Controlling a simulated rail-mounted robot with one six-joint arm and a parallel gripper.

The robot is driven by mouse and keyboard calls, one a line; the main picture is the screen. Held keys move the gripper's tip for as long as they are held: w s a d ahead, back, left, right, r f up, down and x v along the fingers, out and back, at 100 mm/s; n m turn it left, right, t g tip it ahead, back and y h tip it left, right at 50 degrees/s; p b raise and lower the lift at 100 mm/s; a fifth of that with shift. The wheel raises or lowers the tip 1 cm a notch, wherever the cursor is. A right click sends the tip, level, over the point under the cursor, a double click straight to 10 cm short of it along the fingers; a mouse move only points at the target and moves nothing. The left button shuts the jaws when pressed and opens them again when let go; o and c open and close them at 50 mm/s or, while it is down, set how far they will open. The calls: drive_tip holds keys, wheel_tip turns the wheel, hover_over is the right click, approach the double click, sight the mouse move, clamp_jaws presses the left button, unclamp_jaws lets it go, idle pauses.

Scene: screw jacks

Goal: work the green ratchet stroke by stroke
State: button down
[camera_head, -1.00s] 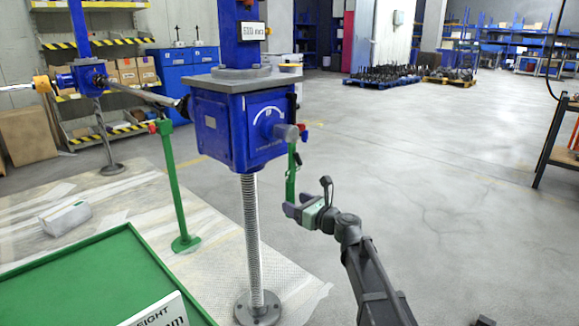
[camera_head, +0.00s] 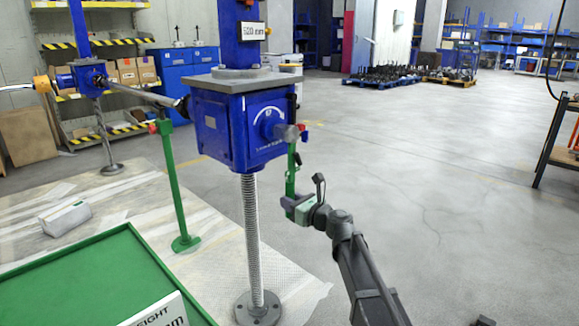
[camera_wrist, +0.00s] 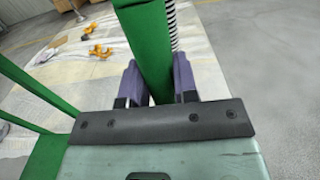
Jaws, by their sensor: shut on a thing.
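The green ratchet (camera_head: 291,172) hangs as a green bar from the grey shaft end on the right side of the blue screw jack box (camera_head: 243,125). My gripper (camera_head: 287,203) is at the lower end of this bar, on the right of the jack. In the wrist view the purple fingers (camera_wrist: 157,83) sit one on each side of the green bar (camera_wrist: 148,45), shut on it. The bar's lower end is hidden behind my gripper. The threaded spindle (camera_head: 252,235) stands below the box, and a sign above reads what looks like 520 mm (camera_head: 252,31).
A green tray (camera_head: 100,275) with a white height sign (camera_head: 160,312) lies at the front left. A green post (camera_head: 175,195) stands left of the spindle. A second blue jack (camera_head: 89,76) is farther left, joined by a shaft (camera_head: 145,95). The floor at right is clear.

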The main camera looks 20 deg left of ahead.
drive_tip(key=s+a+r+m+p, duration=0.35)
drive_tip(key=s+m, duration=0.25)
drive_tip(key=s, duration=0.4)
drive_tip(key=w+b, duration=0.1)
drive_tip(key=w+f+n, duration=0.1)
drive_tip(key=w, duration=0.1)
drive_tip(key=w+d+f+n+b, duration=0.1)
drive_tip(key=shift+w+f+b, duration=0.15)
drive_tip(key=shift+f+b, duration=0.1)
drive_tip(key=shift+b, duration=0.05)
drive_tip(key=shift+d, duration=0.1)
drive_tip(key=w+n, duration=0.1)
drive_tip(key=w+d+n, duration=0.1)
drive_tip(key=w+f+b, duration=0.1)
drive_tip(key=w, duration=0.1)
drive_tip(key=shift+d+n, duration=0.25)
drive_tip(key=shift+n, duration=0.15)
drive_tip(key=shift+w+d+n, duration=0.25)
drive_tip(key=shift+w+n, duration=0.15)
drive_tip(key=shift+w, duration=0.25)
drive_tip(key=shift+w+d+n, duration=0.3)
drive_tip(key=shift+w+n, duration=0.1)
drive_tip(key=shift+w, duration=0.25)
drive_tip(key=shift+w+d+n, duration=0.25)
drive_tip(key=shift+w+n, duration=0.15)
drive_tip(key=shift+w, duration=0.25)
